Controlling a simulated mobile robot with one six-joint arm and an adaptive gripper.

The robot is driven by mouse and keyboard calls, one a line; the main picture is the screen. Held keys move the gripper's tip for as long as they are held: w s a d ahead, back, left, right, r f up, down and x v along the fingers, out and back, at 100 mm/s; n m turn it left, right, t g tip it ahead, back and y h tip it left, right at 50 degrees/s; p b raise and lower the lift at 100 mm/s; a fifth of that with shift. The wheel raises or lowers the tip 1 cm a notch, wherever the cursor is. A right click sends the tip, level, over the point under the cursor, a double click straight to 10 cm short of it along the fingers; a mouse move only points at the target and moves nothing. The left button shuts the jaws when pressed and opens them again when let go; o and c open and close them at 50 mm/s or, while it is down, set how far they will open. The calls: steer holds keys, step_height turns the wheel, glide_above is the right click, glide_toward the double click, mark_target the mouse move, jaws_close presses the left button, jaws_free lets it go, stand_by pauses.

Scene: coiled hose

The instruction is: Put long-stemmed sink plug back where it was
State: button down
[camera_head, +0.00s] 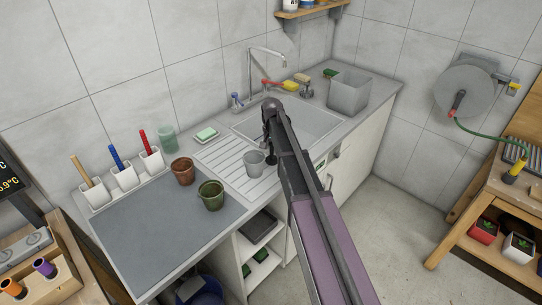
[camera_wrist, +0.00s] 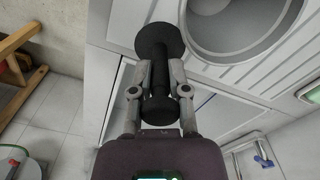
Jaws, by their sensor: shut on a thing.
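The long-stemmed sink plug (camera_wrist: 158,40) is black, with a round disc at one end and a knob at the other. In the wrist view my gripper (camera_wrist: 159,76) is shut on its stem, with the disc beyond the fingertips. In the head view my gripper (camera_head: 276,132) is over the near left part of the sink (camera_head: 318,122), by the draining board. The plug's dark end (camera_head: 270,104) shows there, and my arm hides part of the basin. I cannot make out a drain hole in the head view.
A grey cup (camera_head: 255,163) stands on the draining board (camera_head: 222,156) close to my gripper. A green pot (camera_head: 211,195) and brown pot (camera_head: 183,170) stand left of it. A grey bin (camera_head: 348,92) and faucet (camera_head: 252,70) are behind. The grey mat (camera_head: 150,235) is mostly clear.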

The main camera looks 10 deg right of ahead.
mark_target(270, 158)
steer(key=shift+w, duration=0.1)
steer(key=shift+w+a, duration=0.15)
steer(key=shift+w, duration=0.1)
steer(key=shift+w+a+f+b, duration=0.15)
steer(key=shift+w+f+b, duration=0.1)
steer(key=shift+f+b, duration=1.55)
steer(key=shift+f, duration=0.05)
steer(key=shift+f, duration=0.15)
steer(key=c, duration=0.6)
jaws_free()
steer(key=shift+r, duration=0.2)
step_height(270, 158, up, 12)
steer(key=p, duration=1.2)
